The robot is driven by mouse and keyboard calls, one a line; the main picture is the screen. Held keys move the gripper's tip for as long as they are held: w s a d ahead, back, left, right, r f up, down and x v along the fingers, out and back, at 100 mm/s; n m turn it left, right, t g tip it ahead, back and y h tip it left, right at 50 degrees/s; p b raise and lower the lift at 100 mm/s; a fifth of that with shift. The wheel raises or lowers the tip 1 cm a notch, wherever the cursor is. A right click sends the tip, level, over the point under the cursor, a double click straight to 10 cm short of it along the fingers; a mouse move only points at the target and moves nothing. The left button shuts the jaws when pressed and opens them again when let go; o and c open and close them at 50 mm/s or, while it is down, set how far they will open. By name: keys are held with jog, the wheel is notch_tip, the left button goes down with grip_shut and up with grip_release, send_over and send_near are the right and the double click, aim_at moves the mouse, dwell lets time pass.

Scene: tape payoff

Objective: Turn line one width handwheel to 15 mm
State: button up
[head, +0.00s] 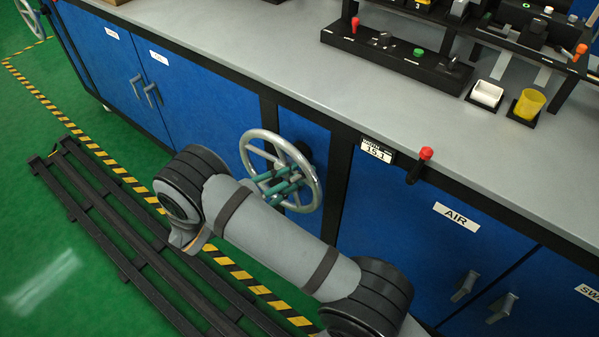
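The handwheel (305,160) has a pale grey rim and stands out from the blue front of the bench. The readout (376,151) under the bench edge, right of the wheel, shows 15.1 below a small label that seems to read width. My gripper (285,186), with teal parts, is at the wheel, among the spokes near the lower right of its hub. My grey arm partly covers the wheel's lower left. The view does not show clearly whether the fingers are closed on a spoke or rim.
A red-knobbed lever (426,153) sticks out at the bench edge right of the readout. The grey benchtop (250,30) carries fixtures, a white roll (487,94) and a yellow roll (529,103). Dark rails (120,235) and striped floor tape run along the bench.

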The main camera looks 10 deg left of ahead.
jog(key=shift+o, duration=0.9)
jog(key=shift+s+a, duration=0.2)
jog(key=shift+a, duration=0.1)
jog(key=v, duration=1.1)
jog(key=shift+s+r, duration=0.1)
